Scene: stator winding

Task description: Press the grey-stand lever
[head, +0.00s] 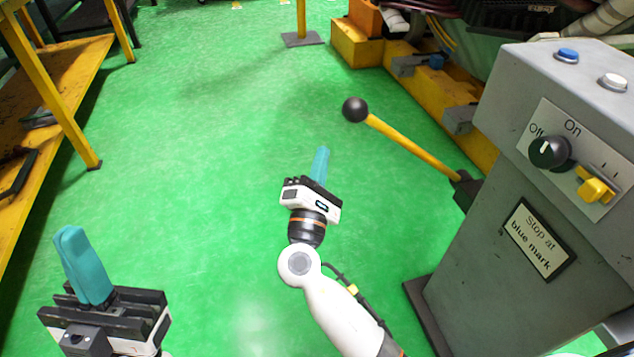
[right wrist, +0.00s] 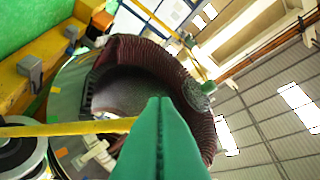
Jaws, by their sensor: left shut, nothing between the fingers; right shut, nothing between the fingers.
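The grey stand (head: 520,250) is at the right of the head view. Its lever (head: 415,145) is a yellow rod with a black ball knob (head: 355,109), sticking out from the stand's left side, up and to the left. The yellow rod also crosses the left of the right wrist view (right wrist: 60,129). My right gripper (head: 320,165) is shut and empty, below and left of the knob in the picture, with no visible contact. Its teal fingers (right wrist: 158,145) fill the lower middle of the right wrist view. My left gripper (head: 80,262) is shut and empty at the lower left.
The stand carries a black Off/On knob (head: 549,152), a yellow switch (head: 595,187), a blue button (head: 567,55), a white button (head: 613,82) and a "Stop at blue mark" sign (head: 540,238). A large ribbed stator (right wrist: 140,70) stands beyond. Green floor is clear in the middle.

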